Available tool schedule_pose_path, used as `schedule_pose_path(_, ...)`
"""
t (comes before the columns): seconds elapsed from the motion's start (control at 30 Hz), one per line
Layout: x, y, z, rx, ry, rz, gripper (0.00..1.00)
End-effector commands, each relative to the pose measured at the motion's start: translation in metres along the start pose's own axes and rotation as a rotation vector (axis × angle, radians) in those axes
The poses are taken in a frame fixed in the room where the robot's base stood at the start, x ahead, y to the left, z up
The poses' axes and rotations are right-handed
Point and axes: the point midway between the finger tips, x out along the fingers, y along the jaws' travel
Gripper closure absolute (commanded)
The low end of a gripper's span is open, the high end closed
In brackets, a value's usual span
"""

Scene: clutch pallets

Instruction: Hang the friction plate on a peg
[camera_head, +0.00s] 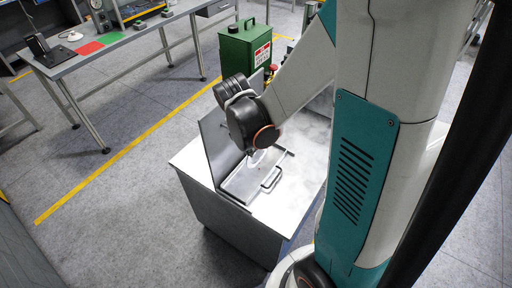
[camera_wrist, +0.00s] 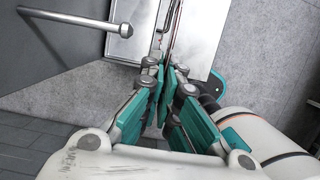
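My gripper (camera_wrist: 166,68) shows in the wrist view with its teal fingers close together. A thin strip with a dark reddish edge (camera_wrist: 174,22) runs up from the fingertips; I cannot tell whether it is the friction plate seen edge-on, or whether the fingers grip it. A metal peg (camera_wrist: 80,22) with a round end juts from a grey panel at the upper left of the wrist view, to the left of the fingertips. In the head view the upright panel (camera_head: 216,142) stands on a cabinet, and my wrist hides much of the space beside it.
A green box (camera_head: 245,47) stands behind. A workbench (camera_head: 115,42) is at the upper left. The floor left of the cabinet is clear, crossed by a yellow line.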

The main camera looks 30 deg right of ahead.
Motion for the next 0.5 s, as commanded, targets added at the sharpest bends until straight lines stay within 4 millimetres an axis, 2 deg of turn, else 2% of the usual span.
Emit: schedule_pose_path(0.5, 0.002, 0.029, -0.001, 0.0, 0.0, 0.0, 1.0)
